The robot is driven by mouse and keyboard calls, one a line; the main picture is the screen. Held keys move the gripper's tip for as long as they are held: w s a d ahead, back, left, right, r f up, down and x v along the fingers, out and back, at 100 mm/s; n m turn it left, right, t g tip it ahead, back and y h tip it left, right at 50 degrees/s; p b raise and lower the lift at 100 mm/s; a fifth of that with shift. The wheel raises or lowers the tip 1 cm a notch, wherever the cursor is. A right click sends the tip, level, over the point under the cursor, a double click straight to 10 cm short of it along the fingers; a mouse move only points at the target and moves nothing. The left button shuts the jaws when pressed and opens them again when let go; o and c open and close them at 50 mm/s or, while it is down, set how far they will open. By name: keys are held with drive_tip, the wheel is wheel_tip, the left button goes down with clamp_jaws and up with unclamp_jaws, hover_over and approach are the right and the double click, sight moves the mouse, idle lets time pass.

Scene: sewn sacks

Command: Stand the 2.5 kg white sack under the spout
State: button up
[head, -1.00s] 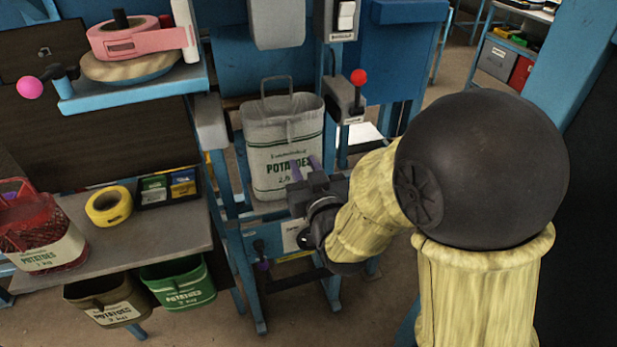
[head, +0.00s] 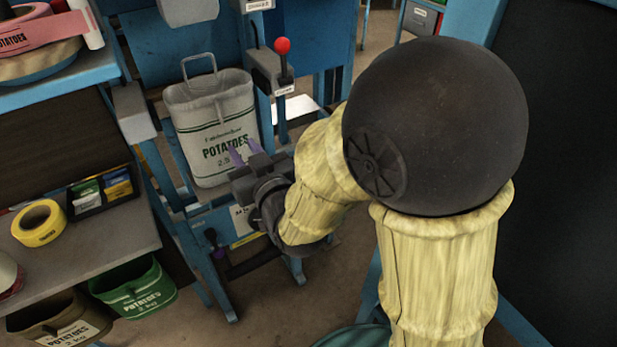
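The white sack (head: 212,120), printed "POTATOES 2.5" in green, stands upright on the blue stand below the grey spout (head: 188,8). Its mouth is open and its handle loop sticks up at the back. My gripper (head: 242,152) is just in front of the sack's lower right front. Its two purple fingers are spread apart with nothing seen between them. I cannot tell whether the fingertips touch the sack. The gripper's body hides the sack's lower right corner.
A lever with a red knob (head: 282,46) stands right of the sack. On the left, a grey shelf (head: 90,240) holds yellow tape (head: 39,223) and a black tray (head: 104,200). A green sack (head: 132,287) and a brown sack (head: 58,318) are below it.

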drive_tip(key=w+d+f+m+g+h, duration=0.1)
drive_tip(key=d+f+m+g+h, duration=0.15)
drive_tip(key=d+f, duration=0.35)
drive_tip(key=d+f+m+g+h, duration=0.1)
drive_tip(key=d+f+g+h, duration=0.2)
drive_tip(key=d, duration=0.5)
drive_tip(key=s+d+f+m+g+h, duration=0.3)
drive_tip(key=s+d+g, duration=0.4)
drive_tip(key=s+d, duration=0.4)
drive_tip(key=shift+d+f+h, duration=0.55)
drive_tip(key=shift+d+f, duration=0.35)
drive_tip(key=shift+d, duration=0.25)
drive_tip(key=w+p+v, duration=0.2)
drive_tip(key=p+v, duration=0.6)
drive_tip(key=w+r+p+v, duration=0.1)
drive_tip(key=w+p+v, duration=0.1)
drive_tip(key=p+v, duration=0.7)
